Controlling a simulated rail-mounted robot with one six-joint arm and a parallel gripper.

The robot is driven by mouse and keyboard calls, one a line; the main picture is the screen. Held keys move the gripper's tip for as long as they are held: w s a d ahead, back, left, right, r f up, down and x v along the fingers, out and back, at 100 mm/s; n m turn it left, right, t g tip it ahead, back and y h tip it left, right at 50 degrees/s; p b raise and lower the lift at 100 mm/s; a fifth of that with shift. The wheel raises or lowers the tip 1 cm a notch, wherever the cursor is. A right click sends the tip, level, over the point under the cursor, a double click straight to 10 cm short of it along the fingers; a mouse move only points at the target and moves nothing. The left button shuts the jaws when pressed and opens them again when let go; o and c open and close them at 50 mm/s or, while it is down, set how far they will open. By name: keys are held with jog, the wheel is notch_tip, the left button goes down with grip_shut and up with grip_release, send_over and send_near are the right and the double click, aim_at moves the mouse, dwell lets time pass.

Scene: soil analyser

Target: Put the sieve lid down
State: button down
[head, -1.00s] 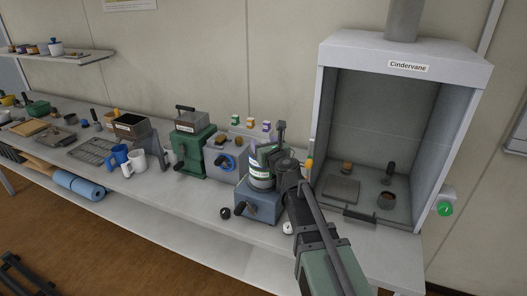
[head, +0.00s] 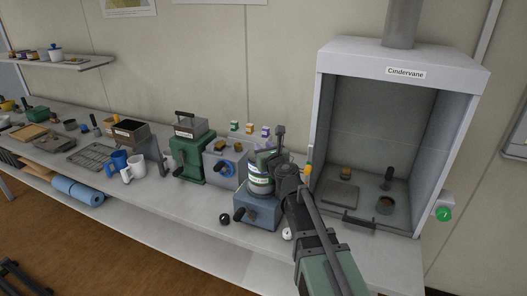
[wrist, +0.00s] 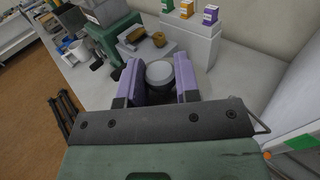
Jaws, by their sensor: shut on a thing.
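My gripper (head: 270,157) is over the sieve stack (head: 261,180), which stands on the blue shaker (head: 258,209) in the head view. In the wrist view, the purple fingers of my gripper (wrist: 158,66) are shut on the sieve lid (wrist: 160,73), a round light-grey disc between them. The gripper hides most of the lid in the head view. I cannot tell how much gap, if any, lies between the lid and the stack.
The grey splitter box (head: 222,166) and green crusher (head: 189,155) stand left of the shaker. The fume hood (head: 405,55) stands to the right. Bare bench shows left of the shaker.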

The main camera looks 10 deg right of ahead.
notch_tip(320, 180, up, 20)
jog(key=p, duration=1.9)
jog(key=s+f+m+h+b, duration=0.2)
jog(key=s+f+h+b, duration=0.1)
jog(key=s+f+b, duration=0.7)
notch_tip(320, 180, down, 3)
jog(key=b, duration=0.3)
jog(key=shift+s+f, duration=0.2)
